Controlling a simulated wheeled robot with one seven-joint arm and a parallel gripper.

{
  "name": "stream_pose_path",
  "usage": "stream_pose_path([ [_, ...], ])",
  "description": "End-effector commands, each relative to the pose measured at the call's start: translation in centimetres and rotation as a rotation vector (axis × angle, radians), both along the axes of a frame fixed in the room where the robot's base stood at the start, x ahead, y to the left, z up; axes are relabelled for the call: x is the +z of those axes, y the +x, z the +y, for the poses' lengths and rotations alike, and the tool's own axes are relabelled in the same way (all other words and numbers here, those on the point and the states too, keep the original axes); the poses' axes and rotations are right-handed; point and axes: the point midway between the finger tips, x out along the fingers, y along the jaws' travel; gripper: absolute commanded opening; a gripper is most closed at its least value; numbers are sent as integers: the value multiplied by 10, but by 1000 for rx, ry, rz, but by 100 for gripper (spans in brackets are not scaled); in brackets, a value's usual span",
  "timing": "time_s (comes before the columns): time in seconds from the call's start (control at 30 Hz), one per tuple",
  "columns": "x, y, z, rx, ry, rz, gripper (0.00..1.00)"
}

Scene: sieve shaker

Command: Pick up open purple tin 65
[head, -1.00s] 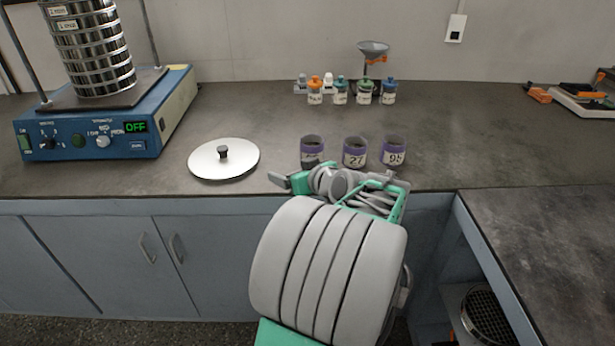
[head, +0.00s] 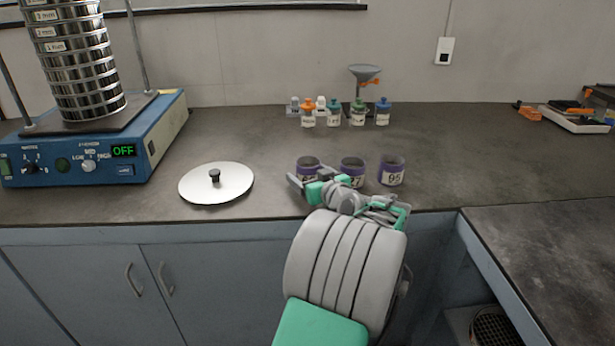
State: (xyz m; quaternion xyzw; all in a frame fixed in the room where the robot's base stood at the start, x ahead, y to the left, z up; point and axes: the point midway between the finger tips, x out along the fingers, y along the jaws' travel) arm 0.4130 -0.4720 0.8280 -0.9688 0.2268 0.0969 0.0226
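Three open purple tins stand in a row on the counter: a left tin (head: 308,164), a middle tin (head: 352,166) and a right tin (head: 392,168). The left tin's label is partly hidden and seems to start with 6. The middle label seems to read 27. The right label seems to end in 5, its first digit unclear. My gripper (head: 309,181) is at the front of the left tin, its grey and green fingers apart and empty. I cannot tell whether they touch the tin.
A round lid (head: 233,183) with a black knob lies left of the tins. The blue sieve shaker (head: 70,174), reading OFF, stands at far left. Several small bottles (head: 332,113) and a funnel (head: 366,74) stand behind the tins.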

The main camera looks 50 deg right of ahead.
Motion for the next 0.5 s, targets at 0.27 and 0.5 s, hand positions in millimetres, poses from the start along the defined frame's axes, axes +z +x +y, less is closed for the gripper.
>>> stream_pose_path([
  [0.27, 0, 1, 1, 3, 1, 0, 59],
  [0.5, 0, 1, 1, 3, 1, 0, 39],
])
